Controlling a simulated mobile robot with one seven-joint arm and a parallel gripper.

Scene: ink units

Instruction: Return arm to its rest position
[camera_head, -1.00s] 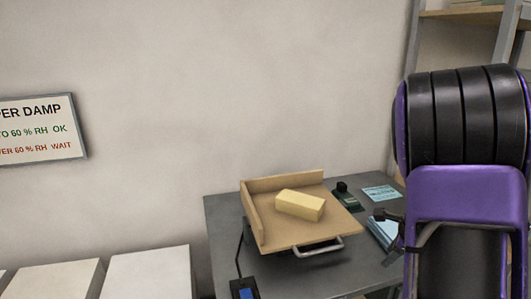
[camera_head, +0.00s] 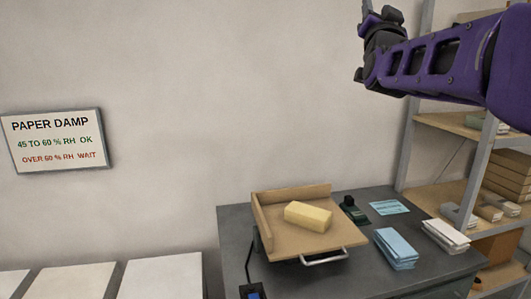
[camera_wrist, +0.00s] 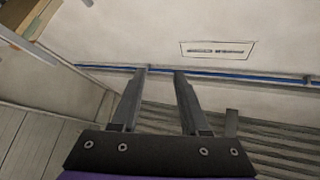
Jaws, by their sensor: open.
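My purple arm (camera_head: 440,58) reaches in from the upper right in the head view, raised well above the table. My gripper is at the top of that view, partly cut off by the picture edge. In the wrist view my gripper (camera_wrist: 162,72) shows two dark fingers standing apart with nothing between them. Beyond the fingers are a pale wall with a blue stripe (camera_wrist: 220,76) and a slatted surface. No object touches the gripper.
A dark table (camera_head: 235,228) holds a wooden tray (camera_head: 270,240) with a yellow block (camera_head: 308,215), blue stacks (camera_head: 394,246) and white stacks (camera_head: 446,234). A shelf rack (camera_head: 418,140) stands at right. A sign (camera_head: 56,140) hangs on the wall at left.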

